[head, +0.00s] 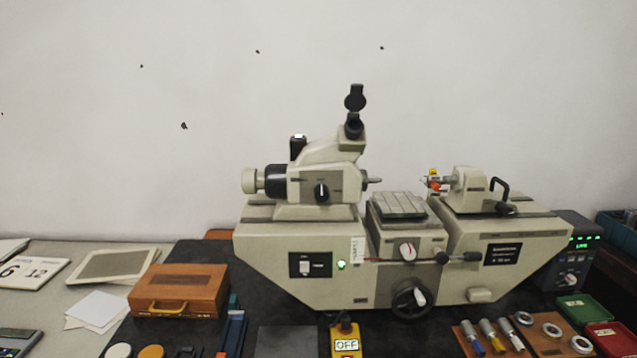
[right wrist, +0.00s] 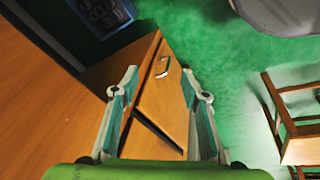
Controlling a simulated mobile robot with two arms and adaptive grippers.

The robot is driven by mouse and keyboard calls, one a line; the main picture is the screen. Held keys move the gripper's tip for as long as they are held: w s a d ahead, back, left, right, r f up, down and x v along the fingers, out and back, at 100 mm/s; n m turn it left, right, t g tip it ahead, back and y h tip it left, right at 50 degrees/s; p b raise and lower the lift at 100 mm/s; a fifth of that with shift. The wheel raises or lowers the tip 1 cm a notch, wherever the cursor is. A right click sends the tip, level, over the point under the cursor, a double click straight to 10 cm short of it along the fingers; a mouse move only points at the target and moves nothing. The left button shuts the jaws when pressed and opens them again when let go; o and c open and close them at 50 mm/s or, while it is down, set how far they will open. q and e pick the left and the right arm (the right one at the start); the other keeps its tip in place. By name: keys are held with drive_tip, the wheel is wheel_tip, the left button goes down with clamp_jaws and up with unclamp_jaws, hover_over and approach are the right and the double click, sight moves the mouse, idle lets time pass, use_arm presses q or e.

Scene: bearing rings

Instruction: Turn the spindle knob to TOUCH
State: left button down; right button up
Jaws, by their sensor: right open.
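A beige measuring machine (head: 402,270) stands on the dark bench in the head view. Its left head carries a black knob (head: 321,191) with an upright white pointer; the labels around it are too small to read. A second, pale round knob (head: 405,251) is on the front below the small table. A grey control box (head: 572,250) at the right has a green display and another small knob (head: 570,280). I cannot tell which knob is the spindle knob. My right gripper (right wrist: 158,92) is open and empty in the right wrist view, away from the machine. My left gripper is not in view.
A wooden case (head: 179,290) lies left of the machine. A yellow OFF box (head: 346,341) is in front. A wooden board (head: 515,340) with rings and tools lies front right, beside green and red trays. The right wrist view shows wooden furniture (right wrist: 172,90) and green floor.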

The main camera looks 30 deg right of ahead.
drive_tip(key=w+r+n+t+p, duration=0.1)
drive_tip(key=w+r+p, duration=0.1)
drive_tip(key=r, duration=0.9)
drive_tip(key=w+r+n+t+p, duration=0.1)
drive_tip(key=r+p, duration=0.1)
drive_tip(key=r, duration=0.9)
drive_tip(key=n+t+h, duration=0.8)
drive_tip(key=n+t, duration=0.2)
drive_tip(key=n, duration=1.1)
approach(322, 195)
drive_tip(key=p+x, duration=0.4)
drive_tip(key=x, duration=0.2)
drive_tip(key=shift+w, duration=0.1)
drive_tip(key=shift+x, duration=0.95)
drive_tip(key=shift+f, duration=0.1)
drive_tip(key=c, duration=1.1)
